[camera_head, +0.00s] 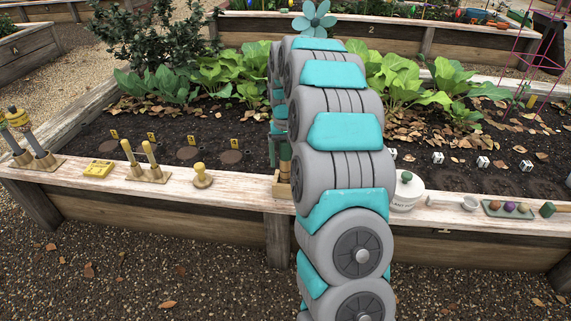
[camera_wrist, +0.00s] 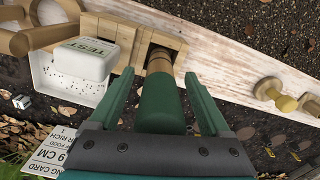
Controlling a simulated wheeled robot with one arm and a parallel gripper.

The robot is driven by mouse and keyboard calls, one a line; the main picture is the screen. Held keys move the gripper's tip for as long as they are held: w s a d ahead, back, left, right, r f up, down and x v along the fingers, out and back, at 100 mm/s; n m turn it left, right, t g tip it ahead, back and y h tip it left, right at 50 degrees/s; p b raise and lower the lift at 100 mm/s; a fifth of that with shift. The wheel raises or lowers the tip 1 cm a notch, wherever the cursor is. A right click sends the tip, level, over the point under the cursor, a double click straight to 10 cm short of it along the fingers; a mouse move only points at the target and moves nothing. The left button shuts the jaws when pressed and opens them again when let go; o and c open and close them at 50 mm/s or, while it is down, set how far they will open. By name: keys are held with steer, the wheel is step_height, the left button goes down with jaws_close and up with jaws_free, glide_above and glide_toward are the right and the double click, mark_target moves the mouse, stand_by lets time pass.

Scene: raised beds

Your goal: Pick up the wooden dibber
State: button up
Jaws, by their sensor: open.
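What looks like the wooden dibber (camera_wrist: 160,105) has a green handle and a pale wooden collar. In the wrist view it stands with its lower end in a socket of a wooden block (camera_wrist: 110,27), so its tip is hidden. My gripper (camera_wrist: 163,76) is open, with one green finger on each side of the handle. Gaps show between the fingers and the handle. In the head view my arm covers most of this spot; only a strip of the dibber (camera_head: 285,171) and the block's edge (camera_head: 281,190) show to the left of the arm.
A white box with a TEST label (camera_wrist: 82,62) is close to the left finger in the wrist view. On the bed's plank rim (camera_head: 232,187) stand a wooden knob (camera_head: 202,177), a two-peg stand (camera_head: 150,174) and a white lidded pot (camera_head: 406,193). Soil and leafy plants lie behind.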

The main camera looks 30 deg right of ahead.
jaws_close()
stand_by(0.7)
